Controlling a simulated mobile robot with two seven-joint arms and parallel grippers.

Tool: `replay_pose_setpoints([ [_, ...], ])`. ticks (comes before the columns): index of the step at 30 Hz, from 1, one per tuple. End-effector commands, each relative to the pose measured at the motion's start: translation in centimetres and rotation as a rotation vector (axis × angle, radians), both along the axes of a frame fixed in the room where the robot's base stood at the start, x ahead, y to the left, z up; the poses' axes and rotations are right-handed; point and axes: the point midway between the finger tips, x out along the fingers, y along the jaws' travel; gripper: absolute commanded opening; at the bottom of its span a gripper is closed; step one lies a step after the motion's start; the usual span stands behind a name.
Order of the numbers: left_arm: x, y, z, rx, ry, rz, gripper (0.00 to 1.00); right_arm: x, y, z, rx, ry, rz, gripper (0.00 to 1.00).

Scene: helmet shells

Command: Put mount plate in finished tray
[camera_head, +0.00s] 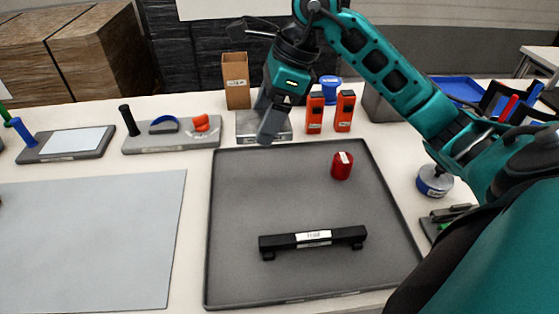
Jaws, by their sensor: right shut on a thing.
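My right gripper (274,98) hangs at the back of the table, pointing down, above a grey metal block (245,124) behind the tray. It is shut on a narrow blue-grey piece (270,126), which appears to be the mount plate; its outline is partly hidden by the fingers. I cannot tell whether the piece touches the block. A large dark grey tray (240,270), which seems to be the finished tray, lies in front. It holds a black bar with a white label (313,240) and a red cylinder (342,166). My left gripper is not in view.
Two orange boxes (314,113) and a blue cup (330,88) stand behind the tray. A cardboard box (236,80) is left of the gripper. A grey tool holder (170,137) and pale mat (90,240) lie left. The tray's left half is mostly clear.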

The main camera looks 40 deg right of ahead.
Motion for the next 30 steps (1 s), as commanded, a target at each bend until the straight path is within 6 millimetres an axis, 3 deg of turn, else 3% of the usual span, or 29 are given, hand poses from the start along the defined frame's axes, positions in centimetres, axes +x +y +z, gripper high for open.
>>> replay_pose_setpoints([
  [1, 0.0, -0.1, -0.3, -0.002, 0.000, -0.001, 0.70, -0.1, 0.0, -1.7, 0.002, 0.003, 0.001, 0.24],
  [6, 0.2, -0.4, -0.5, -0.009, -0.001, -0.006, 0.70, -0.1, 0.1, -6.0, 0.004, 0.003, 0.000, 0.24],
  [12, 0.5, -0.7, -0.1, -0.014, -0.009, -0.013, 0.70, 0.0, 0.0, -9.8, 0.003, -0.002, 0.000, 0.24],
  [20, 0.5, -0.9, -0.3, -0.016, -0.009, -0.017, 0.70, 0.0, 0.0, -11.5, 0.002, -0.004, 0.000, 0.24],
  [27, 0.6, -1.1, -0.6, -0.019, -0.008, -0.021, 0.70, 0.0, 0.1, -14.9, 0.004, -0.002, -0.001, 0.24],
  [30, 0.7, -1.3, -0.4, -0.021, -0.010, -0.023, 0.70, 0.0, 0.0, -15.3, 0.001, -0.005, 0.001, 0.24],
])
